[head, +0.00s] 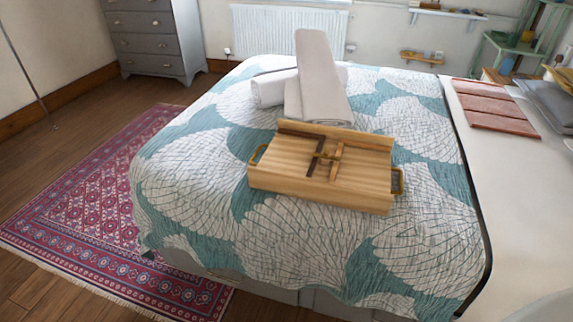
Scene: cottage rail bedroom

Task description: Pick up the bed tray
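The bed tray (288,189) is a light wooden tray with slats and a brass-coloured handle at each short end. It lies on the patterned bed (300,250), towards the middle of the quilt. Its left handle (258,154) and right handle (398,182) both show. Darker brown strips and a small brass-coloured fitting lie across its top. Neither of my grippers shows in the head view.
White rolled towels (315,80) lie just behind the tray. A red patterned rug (90,200) covers the floor left of the bed. A grey chest of drawers (150,38) and a white radiator (288,32) stand at the back. A pale surface with reddish-brown panels (490,105) lies right.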

